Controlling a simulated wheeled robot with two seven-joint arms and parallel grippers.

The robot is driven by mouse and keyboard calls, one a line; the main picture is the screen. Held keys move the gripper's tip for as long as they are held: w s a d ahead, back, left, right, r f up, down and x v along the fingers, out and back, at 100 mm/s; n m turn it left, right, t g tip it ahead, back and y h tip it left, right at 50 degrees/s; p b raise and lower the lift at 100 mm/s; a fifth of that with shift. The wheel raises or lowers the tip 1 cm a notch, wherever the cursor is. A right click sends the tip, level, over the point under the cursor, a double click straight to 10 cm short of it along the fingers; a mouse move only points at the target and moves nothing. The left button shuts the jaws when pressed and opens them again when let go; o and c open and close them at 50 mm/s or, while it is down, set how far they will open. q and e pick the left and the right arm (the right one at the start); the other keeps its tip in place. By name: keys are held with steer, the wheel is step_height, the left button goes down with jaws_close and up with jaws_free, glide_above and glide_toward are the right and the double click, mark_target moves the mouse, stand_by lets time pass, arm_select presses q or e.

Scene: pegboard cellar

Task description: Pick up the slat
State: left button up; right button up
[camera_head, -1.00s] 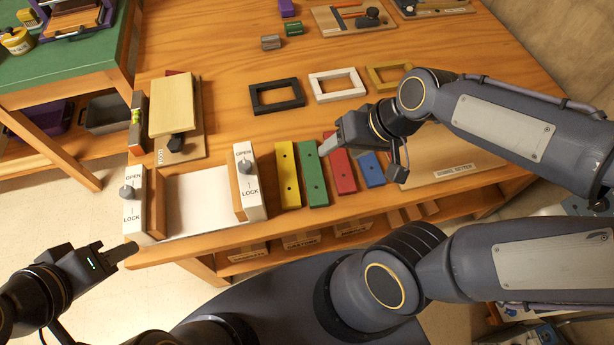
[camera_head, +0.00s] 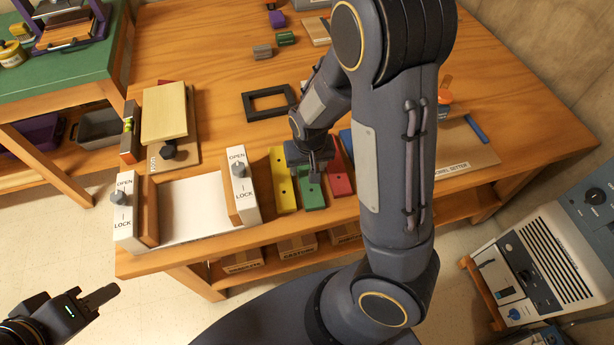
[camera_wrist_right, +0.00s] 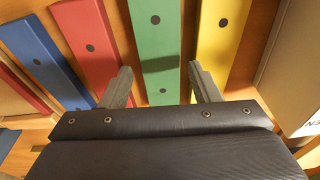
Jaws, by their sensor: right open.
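Four-colour slats lie side by side on the bench: yellow (camera_head: 284,190), green (camera_head: 312,197), red (camera_head: 342,183) and blue (camera_head: 346,141), the last mostly hidden behind my right arm. My right gripper (camera_head: 316,176) points down over the green slat. In the right wrist view its open fingers (camera_wrist_right: 159,70) lie on either side of the green slat (camera_wrist_right: 155,38), with the yellow slat (camera_wrist_right: 222,35) and red slat (camera_wrist_right: 84,42) beyond them. Nothing is between the fingers but the slat below; contact is unclear. My left gripper (camera_head: 108,294) is off the bench's front-left corner, apart from the slats.
A white-bedded fixture with two OPEN/LOCK blocks (camera_head: 240,190) stands left of the yellow slat. A black frame (camera_head: 268,103) lies behind the slats. A board with a wooden block (camera_head: 164,112) is at left. My right arm hides much of the bench's right side.

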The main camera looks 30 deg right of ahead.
steer(key=f, duration=0.3)
steer(key=shift+w+d+f, duration=0.1)
steer(key=shift+w, duration=0.1)
steer(key=shift+c, duration=0.3)
steer(key=c, duration=0.7)
steer(key=shift+c, duration=0.2)
